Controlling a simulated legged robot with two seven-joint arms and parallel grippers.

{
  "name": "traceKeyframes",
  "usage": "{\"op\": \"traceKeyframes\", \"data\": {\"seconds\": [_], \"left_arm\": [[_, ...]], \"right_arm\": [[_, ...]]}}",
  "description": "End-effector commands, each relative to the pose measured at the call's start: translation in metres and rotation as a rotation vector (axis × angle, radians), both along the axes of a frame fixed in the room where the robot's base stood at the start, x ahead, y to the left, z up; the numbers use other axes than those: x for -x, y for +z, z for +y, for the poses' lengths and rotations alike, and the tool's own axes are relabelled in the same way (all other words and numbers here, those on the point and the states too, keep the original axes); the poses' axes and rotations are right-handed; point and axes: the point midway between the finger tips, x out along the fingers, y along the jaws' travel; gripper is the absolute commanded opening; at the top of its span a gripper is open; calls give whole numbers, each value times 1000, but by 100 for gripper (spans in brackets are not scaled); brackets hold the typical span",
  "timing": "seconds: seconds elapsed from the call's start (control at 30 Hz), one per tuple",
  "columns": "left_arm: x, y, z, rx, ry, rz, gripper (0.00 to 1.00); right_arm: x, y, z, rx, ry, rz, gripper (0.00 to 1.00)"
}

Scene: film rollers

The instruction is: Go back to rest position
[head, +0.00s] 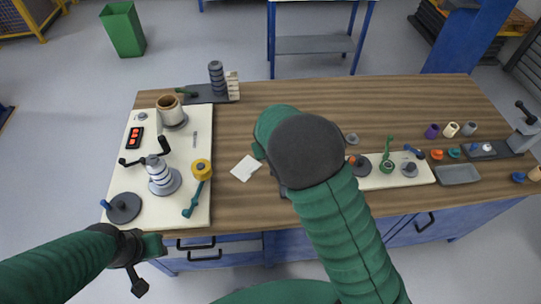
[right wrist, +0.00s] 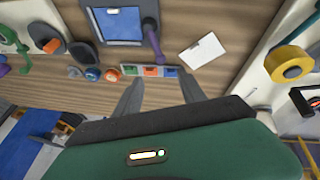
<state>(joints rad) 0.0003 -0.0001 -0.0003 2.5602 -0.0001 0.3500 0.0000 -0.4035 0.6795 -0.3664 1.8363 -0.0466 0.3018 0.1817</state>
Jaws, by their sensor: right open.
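My right arm reaches up from the bottom over the middle of the wooden bench (head: 270,215) in the head view, and its forearm hides its gripper there. In the right wrist view, my right gripper (right wrist: 160,92) is open, its two dark fingers spread apart with nothing held between them. It is over the bench, near a small strip (right wrist: 150,71) with green, orange and blue parts. My left gripper (head: 138,277) is low at the left, off the bench's front edge beside the white board (head: 185,215). Its finger opening is not clear, and I see nothing held in it.
A white card (head: 245,168) lies beside my right arm. A second board (head: 400,178) with knobs and a grey tray (head: 458,175) are at right. The back middle is clear.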

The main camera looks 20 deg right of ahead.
Motion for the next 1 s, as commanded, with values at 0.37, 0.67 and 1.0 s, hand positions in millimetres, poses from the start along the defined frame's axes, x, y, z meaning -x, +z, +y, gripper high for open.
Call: {"op": "traceKeyframes", "data": {"seconds": [0.37, 0.67, 1.0], "left_arm": [[0, -1, 0, 0, -1, 0, 36], [0, -6, 0, 0, 0, 0, 36], [0, -6, 0, 0, -1, 0, 36]], "right_arm": [[22, 8, 0, -31, -18, 18, 48], [192, 45, -6, -190, -14, 129, 48], [231, 46, -5, -191, 8, 154, 48]]}}
